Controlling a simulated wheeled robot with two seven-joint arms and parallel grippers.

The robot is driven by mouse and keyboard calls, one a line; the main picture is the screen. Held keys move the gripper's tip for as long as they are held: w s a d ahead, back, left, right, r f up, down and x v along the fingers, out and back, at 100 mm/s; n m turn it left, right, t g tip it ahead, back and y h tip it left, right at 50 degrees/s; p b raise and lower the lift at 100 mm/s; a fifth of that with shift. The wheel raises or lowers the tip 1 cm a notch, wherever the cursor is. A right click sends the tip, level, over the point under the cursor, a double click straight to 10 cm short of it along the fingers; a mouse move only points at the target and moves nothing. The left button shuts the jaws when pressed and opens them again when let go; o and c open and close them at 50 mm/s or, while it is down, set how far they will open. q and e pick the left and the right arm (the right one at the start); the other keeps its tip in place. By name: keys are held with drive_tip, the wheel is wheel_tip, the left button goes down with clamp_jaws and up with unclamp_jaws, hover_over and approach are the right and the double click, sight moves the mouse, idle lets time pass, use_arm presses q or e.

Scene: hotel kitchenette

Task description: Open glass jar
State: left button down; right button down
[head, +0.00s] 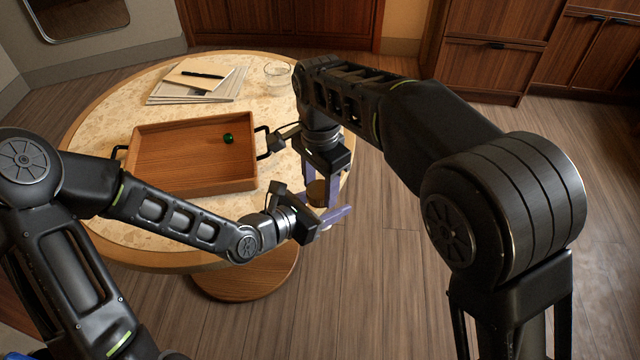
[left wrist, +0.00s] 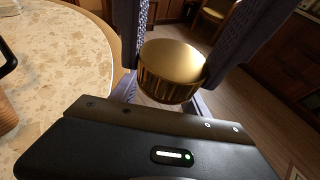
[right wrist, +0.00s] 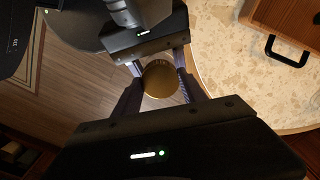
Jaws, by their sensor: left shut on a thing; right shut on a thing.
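The jar's gold lid (head: 317,192) shows between my two grippers, beyond the table's right edge and above the floor. The lid (left wrist: 170,70) is large in the left wrist view, and its round top (right wrist: 160,79) shows in the right wrist view. The glass body under it is mostly hidden. My left gripper (head: 336,218) comes in from the left, low beside the jar, and is shut on it. My right gripper (head: 320,194) reaches down from above with its fingers on either side of the lid, shut on it. I cannot see a gap between lid and glass.
A wooden tray (head: 150,178) with black handles stands on the round table (head: 90,132), holding a small green ball (head: 228,139). Papers with a pen (head: 203,75) and a clear glass (head: 278,74) are at the back. The floor right of the table is clear.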

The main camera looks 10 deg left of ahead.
drive_tip(key=n, duration=1)
drive_tip(key=c, duration=0.8)
unclamp_jaws()
drive_tip(key=shift+c, duration=0.2)
drive_tip(key=shift+o, duration=1)
drive_tip(key=shift+a, duration=0.1)
drive_tip(key=shift+r, duration=0.1)
drive_tip(key=shift+r, duration=2.2)
